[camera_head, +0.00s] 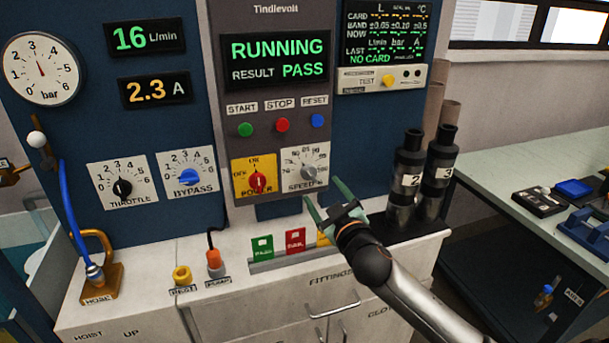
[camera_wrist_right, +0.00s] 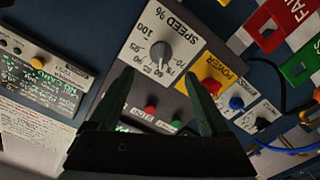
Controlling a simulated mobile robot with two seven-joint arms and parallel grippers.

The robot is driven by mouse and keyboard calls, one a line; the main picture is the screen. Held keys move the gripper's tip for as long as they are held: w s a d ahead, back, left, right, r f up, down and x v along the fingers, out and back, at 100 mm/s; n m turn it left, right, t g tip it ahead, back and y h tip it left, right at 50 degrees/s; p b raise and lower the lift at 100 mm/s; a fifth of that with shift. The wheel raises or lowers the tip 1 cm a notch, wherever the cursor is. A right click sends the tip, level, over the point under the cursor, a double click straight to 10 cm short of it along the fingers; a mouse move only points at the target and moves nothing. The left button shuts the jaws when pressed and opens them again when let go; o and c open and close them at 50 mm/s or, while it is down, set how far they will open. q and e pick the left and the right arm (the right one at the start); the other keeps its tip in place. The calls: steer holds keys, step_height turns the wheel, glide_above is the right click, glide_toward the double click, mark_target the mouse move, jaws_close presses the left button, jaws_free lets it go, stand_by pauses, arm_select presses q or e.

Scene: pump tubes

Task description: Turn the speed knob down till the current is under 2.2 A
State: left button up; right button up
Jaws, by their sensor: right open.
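The speed knob (camera_head: 309,172) is a grey round dial on a white scale plate on the panel's lower right. It also shows in the right wrist view (camera_wrist_right: 161,52), upside down, above and between my fingertips. The current display (camera_head: 155,90) reads 2.3 A in orange. My right gripper (camera_head: 323,191) is open and empty, in front of the panel just below and right of the knob. Its fingers are apart around empty space in the right wrist view (camera_wrist_right: 158,74), and they do not appear to touch the knob. My left gripper is not in view.
The red power knob (camera_head: 257,182) on a yellow plate is directly left of the speed plate. The blue bypass knob (camera_head: 189,177) and black throttle knob (camera_head: 122,188) are farther left. Dark numbered cylinders (camera_head: 405,180) stand right of my gripper. Green and red cards (camera_head: 262,246) stand below.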

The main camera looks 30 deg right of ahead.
mark_target(311, 175)
steer(key=x, duration=0.9)
steer(key=shift+w+p, duration=0.3)
steer(key=shift+w, duration=0.05)
steer(key=shift+c, duration=0.3)
jaws_close()
